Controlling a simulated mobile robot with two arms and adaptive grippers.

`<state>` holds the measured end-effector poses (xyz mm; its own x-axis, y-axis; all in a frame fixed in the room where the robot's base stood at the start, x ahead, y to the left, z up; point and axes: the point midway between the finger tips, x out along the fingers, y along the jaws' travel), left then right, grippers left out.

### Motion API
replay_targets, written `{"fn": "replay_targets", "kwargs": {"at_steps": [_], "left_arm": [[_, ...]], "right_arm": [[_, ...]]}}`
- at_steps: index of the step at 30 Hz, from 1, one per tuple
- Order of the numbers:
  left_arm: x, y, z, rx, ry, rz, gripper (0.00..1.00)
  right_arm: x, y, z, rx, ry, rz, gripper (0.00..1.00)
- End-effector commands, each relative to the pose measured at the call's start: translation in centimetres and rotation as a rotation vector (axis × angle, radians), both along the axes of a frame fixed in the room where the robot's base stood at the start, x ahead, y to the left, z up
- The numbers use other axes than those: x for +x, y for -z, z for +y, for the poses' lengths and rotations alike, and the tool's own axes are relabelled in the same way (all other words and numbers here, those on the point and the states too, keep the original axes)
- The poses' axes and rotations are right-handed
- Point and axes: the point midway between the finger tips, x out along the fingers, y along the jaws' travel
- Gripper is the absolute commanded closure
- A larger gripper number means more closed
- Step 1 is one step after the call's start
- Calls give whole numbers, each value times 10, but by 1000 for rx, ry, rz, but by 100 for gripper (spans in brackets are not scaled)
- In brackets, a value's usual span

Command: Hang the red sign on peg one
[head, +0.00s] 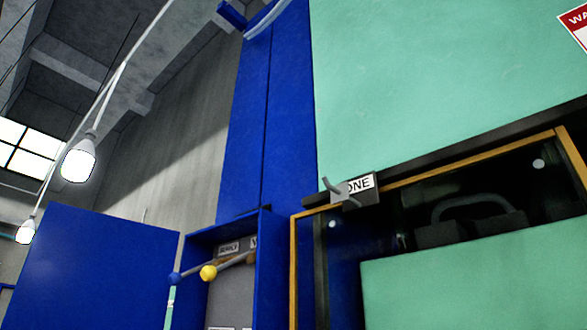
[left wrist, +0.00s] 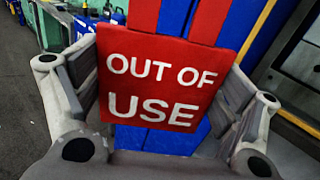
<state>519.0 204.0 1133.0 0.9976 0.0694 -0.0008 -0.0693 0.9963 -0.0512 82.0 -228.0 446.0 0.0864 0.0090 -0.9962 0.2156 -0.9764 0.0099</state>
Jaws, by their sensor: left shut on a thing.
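The red sign (left wrist: 162,84) reading "OUT OF USE" fills the middle of the left wrist view. My left gripper (left wrist: 160,100) is shut on it, with one finger against each side edge. The sign is upright and slightly tilted in that view. Peg one (head: 333,188) is a small grey peg in the head view, on a dark block with a label (head: 360,185) reading "ONE". The peg is bare. The sign and both grippers are outside the head view. The peg is not clear in the left wrist view, so I cannot tell its distance from the sign.
A green press (head: 440,90) with an orange-framed window (head: 460,165) stands at the right. Left of it is an open blue cabinet (head: 190,285) with levers, one with a yellow knob (head: 208,272). Its blue door (head: 100,270) swings out left. A warning sign (head: 577,25) is at upper right.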

Motion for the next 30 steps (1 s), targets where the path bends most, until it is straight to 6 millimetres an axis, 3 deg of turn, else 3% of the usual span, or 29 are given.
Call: {"fn": "replay_targets", "kwargs": {"at_steps": [1, 8, 15, 23, 30], "left_arm": [[11, -23, -1, -2, 5, -11, 36], [48, -96, -11, -21, 47, -12, 36], [76, -183, -30, -43, 123, -11, 36], [87, -293, -59, -69, 244, -9, 36], [67, -409, -93, -93, 387, -2, 36]], "right_arm": [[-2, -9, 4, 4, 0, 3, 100], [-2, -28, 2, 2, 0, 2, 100], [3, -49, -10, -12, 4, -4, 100], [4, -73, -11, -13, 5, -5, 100], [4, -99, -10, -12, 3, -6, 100]]}}
